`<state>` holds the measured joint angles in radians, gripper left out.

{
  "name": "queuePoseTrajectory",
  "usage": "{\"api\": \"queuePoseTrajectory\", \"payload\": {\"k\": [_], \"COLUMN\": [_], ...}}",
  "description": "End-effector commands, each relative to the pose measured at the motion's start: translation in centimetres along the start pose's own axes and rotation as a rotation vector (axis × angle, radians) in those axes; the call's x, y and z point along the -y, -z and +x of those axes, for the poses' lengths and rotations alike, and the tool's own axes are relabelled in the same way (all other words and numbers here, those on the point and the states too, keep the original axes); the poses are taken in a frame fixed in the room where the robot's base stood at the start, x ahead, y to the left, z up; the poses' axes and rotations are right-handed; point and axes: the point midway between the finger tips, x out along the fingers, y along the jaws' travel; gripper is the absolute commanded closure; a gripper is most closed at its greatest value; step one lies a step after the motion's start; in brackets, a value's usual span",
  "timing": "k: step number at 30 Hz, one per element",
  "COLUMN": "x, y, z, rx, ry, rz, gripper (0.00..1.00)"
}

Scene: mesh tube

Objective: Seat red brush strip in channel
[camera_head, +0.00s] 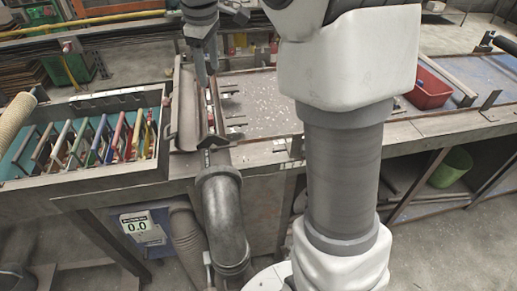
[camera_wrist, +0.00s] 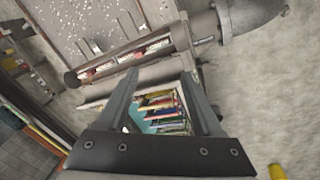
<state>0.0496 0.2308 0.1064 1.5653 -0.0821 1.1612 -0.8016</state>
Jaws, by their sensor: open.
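My gripper (camera_head: 207,78) is above the long, narrow channel assembly (camera_head: 217,122) beside the rack in the head view. In the wrist view its two fingers (camera_wrist: 158,64) are spread with nothing between them, apart from the surfaces below. The channel (camera_wrist: 128,57) runs diagonally past the fingertips there. Red and whitish patches (camera_wrist: 158,45) show along it; I cannot tell whether they are the red brush strip. A red strip-like piece (camera_head: 117,143) stands among several coloured ones in the rack at the left.
A large grey elbow duct (camera_head: 224,222) joins the channel's near end. A red bin (camera_head: 428,89) stands on the bench at the right. My arm hides the bench's middle.

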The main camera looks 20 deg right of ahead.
Motion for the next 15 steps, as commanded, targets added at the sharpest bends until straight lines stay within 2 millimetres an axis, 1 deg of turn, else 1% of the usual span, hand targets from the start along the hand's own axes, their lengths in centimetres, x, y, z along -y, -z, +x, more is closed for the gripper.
{"api": "queuePoseTrajectory", "payload": {"k": [1,6,10,15], "x": [1.0,4.1,6.5,10.0], "y": [-0.9,-3.7,-6.0,-9.0], "z": [-1.1,-3.5,-4.8,-5.8], "rx": [-0.010,-0.043,-0.075,-0.124], "ry": [-0.015,-0.051,-0.073,-0.095], "rz": [0.039,0.178,0.288,0.429], "gripper": [0.33,0.33,0.33,0.33]}}
